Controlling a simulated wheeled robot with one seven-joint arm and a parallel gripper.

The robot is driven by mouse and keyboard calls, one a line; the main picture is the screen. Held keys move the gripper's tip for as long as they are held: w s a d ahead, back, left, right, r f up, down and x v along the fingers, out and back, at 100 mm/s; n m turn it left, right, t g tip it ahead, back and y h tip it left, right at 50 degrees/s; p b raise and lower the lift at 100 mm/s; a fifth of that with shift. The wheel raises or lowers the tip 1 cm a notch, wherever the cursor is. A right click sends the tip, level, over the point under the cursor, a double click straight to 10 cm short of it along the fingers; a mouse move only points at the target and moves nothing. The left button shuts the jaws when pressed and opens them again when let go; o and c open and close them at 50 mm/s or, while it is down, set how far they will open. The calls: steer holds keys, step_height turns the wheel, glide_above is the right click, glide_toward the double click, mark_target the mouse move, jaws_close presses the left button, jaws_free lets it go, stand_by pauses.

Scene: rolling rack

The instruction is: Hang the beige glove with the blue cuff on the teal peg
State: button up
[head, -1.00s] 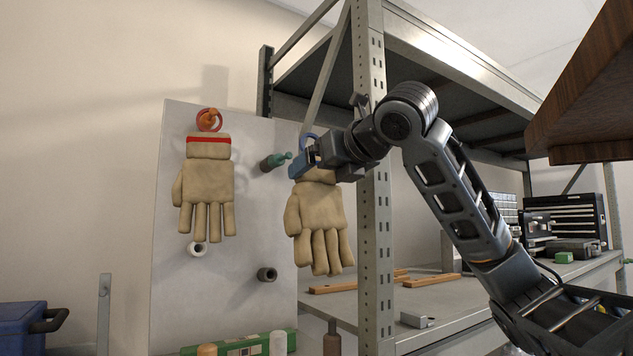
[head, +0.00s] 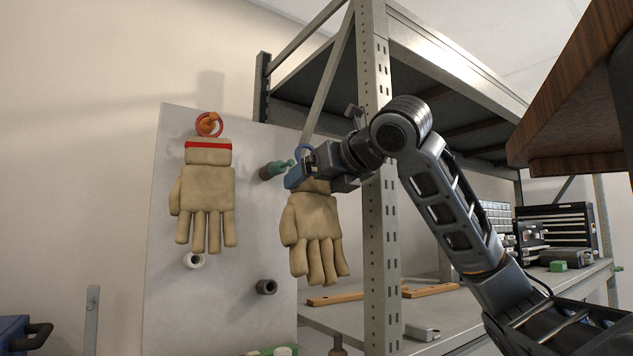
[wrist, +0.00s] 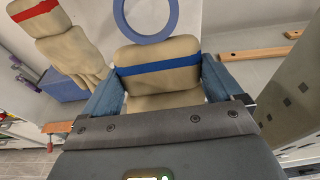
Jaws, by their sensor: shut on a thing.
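The beige glove with the blue cuff (head: 312,232) hangs fingers down from my gripper (head: 300,172), which is shut on its cuff end. In the wrist view the glove (wrist: 158,55) shows its blue band and a blue ring (wrist: 147,12) standing above the cuff, between the two blue fingers of my gripper (wrist: 158,88). The teal peg (head: 275,169) sticks out from the pale board, just left of my gripper in the head view. The ring looks close to the peg's tip; I cannot tell whether they touch. The peg is not clearly seen in the wrist view.
A beige glove with a red band (head: 207,195) hangs by its red ring on an orange peg (head: 208,124). A white peg (head: 194,261) and a dark peg (head: 266,287) are bare on the board (head: 225,300). A metal rack post (head: 381,230) stands close right of the glove.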

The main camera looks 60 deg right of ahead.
steer(key=shift+w+d+r, duration=0.1)
steer(key=shift+w+d, duration=0.4)
steer(key=shift+w, duration=0.4)
steer(key=shift+w+d+r, duration=0.1)
steer(key=shift+w+d+p, duration=0.1)
steer(key=shift+w+p, duration=0.05)
steer(key=shift+p, duration=0.15)
stand_by(0.5)
steer(key=shift+r+p+x, duration=0.15)
steer(key=shift+r+x, duration=0.05)
steer(key=shift+x, duration=0.7)
steer(key=shift+r+p+x, duration=0.15)
steer(key=shift+r+x, duration=0.05)
steer(key=shift+x, duration=0.7)
steer(key=shift+r+p+x, duration=0.15)
steer(key=shift+r+x, duration=0.05)
steer(key=shift+x, duration=0.7)
steer(key=shift+w+d, duration=0.1)
steer(key=shift+f+b, duration=0.55)
steer(key=shift+f, duration=0.4)
